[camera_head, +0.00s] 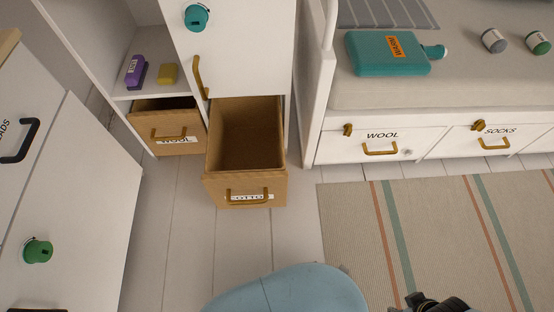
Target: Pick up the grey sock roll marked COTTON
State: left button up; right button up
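A grey sock roll (494,40) with a pale label lies on the bed at the upper right; the label's lettering is too small to read. A green sock roll (538,43) with a white label lies just right of it. Part of my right gripper (436,303) shows at the bottom edge, over the striped rug and far from the rolls. It is cut off, so I cannot tell whether it is open or shut. My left gripper is not in view.
An open, empty-looking drawer (246,190) labelled COTTON juts out at the centre. A teal hot-water bottle (375,55) lies on the bed (450,88). WOOL and SOCKS drawers sit below the bed. The striped rug (350,220) and floor are otherwise clear.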

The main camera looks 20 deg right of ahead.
aim_at(493, 40)
jog(key=z, duration=1.95)
jog(key=i+l+z, duration=0.15)
